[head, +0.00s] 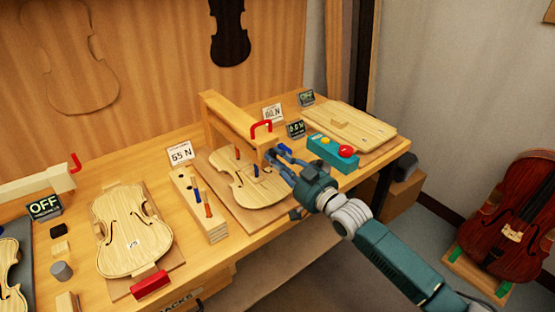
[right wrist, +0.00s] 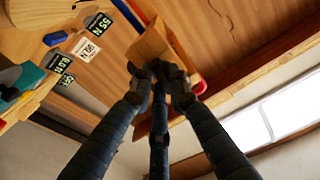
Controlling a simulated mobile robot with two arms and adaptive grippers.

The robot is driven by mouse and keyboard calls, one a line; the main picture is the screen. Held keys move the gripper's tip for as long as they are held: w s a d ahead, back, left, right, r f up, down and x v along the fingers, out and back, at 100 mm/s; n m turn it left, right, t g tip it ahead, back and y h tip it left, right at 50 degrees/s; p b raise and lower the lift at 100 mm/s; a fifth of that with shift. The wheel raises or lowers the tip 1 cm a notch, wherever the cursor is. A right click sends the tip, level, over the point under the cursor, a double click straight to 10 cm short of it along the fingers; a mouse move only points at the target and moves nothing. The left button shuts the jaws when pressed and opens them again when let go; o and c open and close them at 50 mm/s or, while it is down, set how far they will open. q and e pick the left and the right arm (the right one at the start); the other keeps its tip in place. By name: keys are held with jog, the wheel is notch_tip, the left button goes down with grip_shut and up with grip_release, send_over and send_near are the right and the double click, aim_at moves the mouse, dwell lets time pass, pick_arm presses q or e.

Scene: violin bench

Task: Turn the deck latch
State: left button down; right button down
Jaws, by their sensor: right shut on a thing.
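A wooden arm (head: 232,122) with a red handle (head: 261,125) reaches over a pale violin plate (head: 262,190) on the bench. I cannot make out for sure which part is the deck latch. My right gripper (head: 279,157) is at the arm's front end, above the plate. In the right wrist view my dark fingers (right wrist: 158,70) are shut on a wooden block-like end (right wrist: 151,43), and the red handle (right wrist: 198,86) shows just behind them. The fingers hide part of what they hold. My left gripper is not in view.
A teal button box (head: 332,153) with a red button stands close to the right of my gripper. A wooden block with pegs (head: 199,205) is left of the plate. Another violin plate (head: 128,228) with a red block lies farther left. A stacked board (head: 350,128) lies at right.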

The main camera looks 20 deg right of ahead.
jog(key=shift+n, duration=1)
jog(key=c, duration=1.7)
grip_release()
jog(key=shift+o, duration=0.2)
jog(key=v, duration=1.2)
